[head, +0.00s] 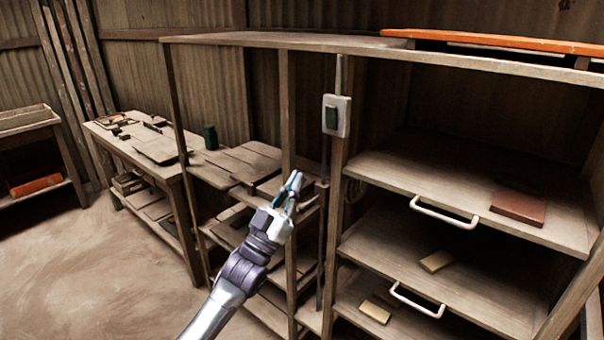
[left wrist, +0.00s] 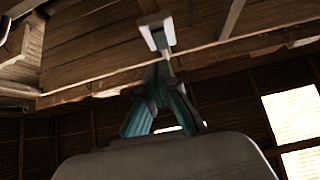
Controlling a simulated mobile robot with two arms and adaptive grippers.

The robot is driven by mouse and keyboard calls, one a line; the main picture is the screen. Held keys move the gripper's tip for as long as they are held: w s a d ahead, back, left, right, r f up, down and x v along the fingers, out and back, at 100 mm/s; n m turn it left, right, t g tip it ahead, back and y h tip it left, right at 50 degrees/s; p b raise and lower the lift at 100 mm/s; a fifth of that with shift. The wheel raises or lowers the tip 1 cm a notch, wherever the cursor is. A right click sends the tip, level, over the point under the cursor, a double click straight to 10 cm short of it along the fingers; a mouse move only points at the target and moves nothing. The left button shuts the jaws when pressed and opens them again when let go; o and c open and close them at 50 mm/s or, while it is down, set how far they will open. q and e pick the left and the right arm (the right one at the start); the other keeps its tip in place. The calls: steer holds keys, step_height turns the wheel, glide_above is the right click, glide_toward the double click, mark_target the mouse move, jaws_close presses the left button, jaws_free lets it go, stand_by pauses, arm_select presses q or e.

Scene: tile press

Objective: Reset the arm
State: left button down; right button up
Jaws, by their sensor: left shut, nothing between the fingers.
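My left gripper (head: 290,188) shows near the middle of the head view, at the end of my raised left arm. It is shut and empty, with its teal fingers pointing up. It appears in front of a wooden post of the shelf unit, below a white switch box (head: 336,115) with a dark green button. In the left wrist view the fingers (left wrist: 165,75) come together at their tips, and the switch box (left wrist: 157,33) shows just beyond them. I cannot tell whether the tips touch it. My right gripper is not in view.
A wooden shelf unit (head: 466,183) with white handles stands at the right, holding a reddish-brown tile (head: 518,207) and small yellowish blocks (head: 436,260). A workbench (head: 130,148) stands at the left. A dark green can (head: 210,137) stands behind the arm. The floor (head: 80,260) at the left is clear.

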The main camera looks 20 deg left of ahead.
arm_select(q)
steer(key=shift+f, duration=0.2)
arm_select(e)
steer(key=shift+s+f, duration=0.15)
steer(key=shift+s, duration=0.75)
